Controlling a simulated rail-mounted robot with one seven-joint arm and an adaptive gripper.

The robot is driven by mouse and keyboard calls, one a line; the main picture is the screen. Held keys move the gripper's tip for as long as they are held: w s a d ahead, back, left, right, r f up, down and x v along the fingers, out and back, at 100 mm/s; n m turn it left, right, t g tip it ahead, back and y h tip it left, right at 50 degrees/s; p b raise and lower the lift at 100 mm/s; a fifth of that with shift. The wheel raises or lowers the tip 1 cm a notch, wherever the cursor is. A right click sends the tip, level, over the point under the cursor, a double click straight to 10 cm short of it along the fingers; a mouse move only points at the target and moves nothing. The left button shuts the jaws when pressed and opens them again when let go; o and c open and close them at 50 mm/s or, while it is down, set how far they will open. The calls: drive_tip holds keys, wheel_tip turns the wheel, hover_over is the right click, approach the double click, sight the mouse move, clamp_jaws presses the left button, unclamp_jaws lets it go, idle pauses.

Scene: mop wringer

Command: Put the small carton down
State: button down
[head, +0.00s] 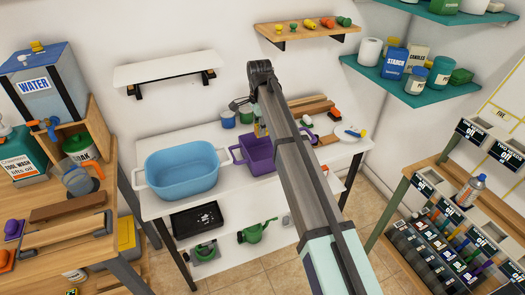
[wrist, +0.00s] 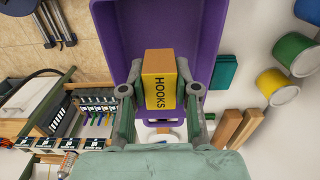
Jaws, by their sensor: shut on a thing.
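The small carton (wrist: 158,62) is orange-brown with a yellow "HOOKS" label. In the wrist view my gripper (wrist: 162,84) is shut on it, one finger on each side. The carton shows in front of the purple tub (wrist: 122,25), a handled container. In the head view the tub (head: 262,160) stands on the white table, and my gripper (head: 257,118) is at its back edge, partly hidden by my arm. The carton shows there only as a small yellowish patch. I cannot tell whether it touches the tub.
A blue basin (head: 182,172) stands left of the purple tub on the white table (head: 205,205). Paint cans (head: 228,119), wooden blocks (head: 312,108) and a white plate (head: 350,133) line the back and right. Bare tabletop shows at the front.

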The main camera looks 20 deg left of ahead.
sight(260, 159)
wheel_tip(260, 159, down, 12)
drive_tip(key=shift+f+p, duration=0.15)
drive_tip(key=shift+p, duration=1)
drive_tip(key=shift+f, duration=0.15)
drive_tip(key=c, duration=0.9)
unclamp_jaws()
drive_tip(key=shift+o, duration=0.2)
wheel_tip(260, 159, up, 12)
drive_tip(key=shift+r+b, duration=0.15)
drive_tip(key=shift+b, duration=1.1)
